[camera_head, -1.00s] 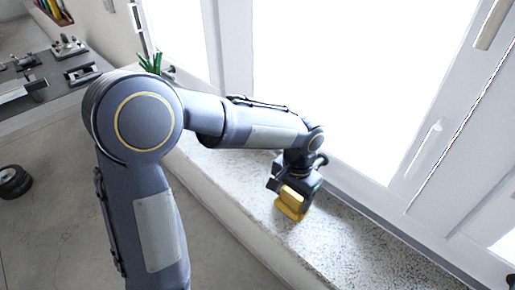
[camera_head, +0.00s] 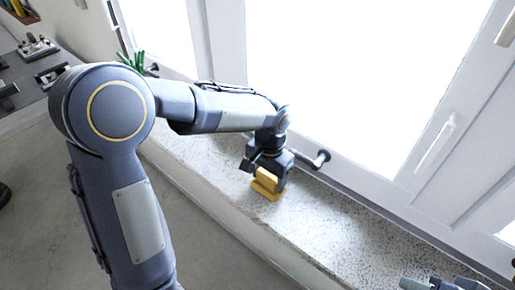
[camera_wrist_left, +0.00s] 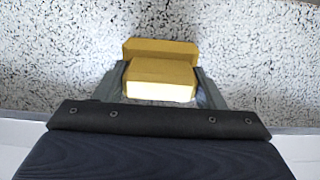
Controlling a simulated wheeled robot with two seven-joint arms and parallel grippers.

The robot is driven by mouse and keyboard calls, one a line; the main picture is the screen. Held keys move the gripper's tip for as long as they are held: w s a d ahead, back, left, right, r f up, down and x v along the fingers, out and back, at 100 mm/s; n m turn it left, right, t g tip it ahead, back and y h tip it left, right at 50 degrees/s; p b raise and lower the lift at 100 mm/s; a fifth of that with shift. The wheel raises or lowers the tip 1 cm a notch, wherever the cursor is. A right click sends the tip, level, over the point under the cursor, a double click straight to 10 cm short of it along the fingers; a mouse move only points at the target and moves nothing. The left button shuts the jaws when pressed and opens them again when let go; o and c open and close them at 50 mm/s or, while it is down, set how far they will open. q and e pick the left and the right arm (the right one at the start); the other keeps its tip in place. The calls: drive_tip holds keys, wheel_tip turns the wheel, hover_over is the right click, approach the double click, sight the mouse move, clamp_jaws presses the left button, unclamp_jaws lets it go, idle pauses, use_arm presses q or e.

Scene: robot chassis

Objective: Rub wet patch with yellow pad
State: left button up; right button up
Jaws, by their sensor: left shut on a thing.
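The yellow pad (camera_head: 266,184) is held in my left gripper (camera_head: 268,172), low over the speckled window sill (camera_head: 345,225). In the left wrist view the pad (camera_wrist_left: 160,72) sits between the two grey fingers of the left gripper (camera_wrist_left: 162,85), which is shut on it. The pad has a wider base and a narrower block as a grip. Whether its base touches the sill is hard to tell. I cannot make out the wet patch on the speckled surface. Part of what may be my right gripper (camera_head: 440,283) shows at the bottom right edge; its fingers are not clear.
White window frames (camera_head: 225,45) with handles rise along the back of the sill. A green plant (camera_head: 133,62) stands at the sill's far left end. A grey counter with metal items (camera_head: 38,50) is at the upper left. The sill to the right of the pad is clear.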

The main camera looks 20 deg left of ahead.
use_arm(q)
drive_tip(key=shift+w+a, duration=0.1)
drive_tip(key=shift+a, duration=0.3)
drive_tip(key=shift+w+a+r+p, duration=0.1)
drive_tip(key=shift+a+r+p, duration=0.1)
drive_tip(key=shift+r+p, duration=0.3)
drive_tip(key=shift+w+a+r+p, duration=0.15)
drive_tip(key=shift+r+p, duration=0.15)
drive_tip(key=shift+r, duration=0.4)
drive_tip(key=shift+s+d+r+p, duration=0.15)
drive_tip(key=shift+r+p, duration=0.15)
drive_tip(key=shift+r, duration=0.1)
drive_tip(key=shift+s+d+r+p, duration=0.1)
drive_tip(key=shift+d+r+p, duration=0.05)
drive_tip(key=shift+r+p, duration=0.2)
wheel_tip(320, 180, up, 2)
drive_tip(key=shift+w+a+r+p, duration=0.1)
drive_tip(key=shift+a+p, duration=0.05)
drive_tip(key=shift+p, duration=0.75)
drive_tip(key=shift+r+p, duration=0.8)
drive_tip(key=shift+r, duration=0.25)
use_arm(e)
wheel_tip(320, 180, up, 6)
drive_tip(key=shift+a+r, duration=0.15)
drive_tip(key=shift+r, duration=0.05)
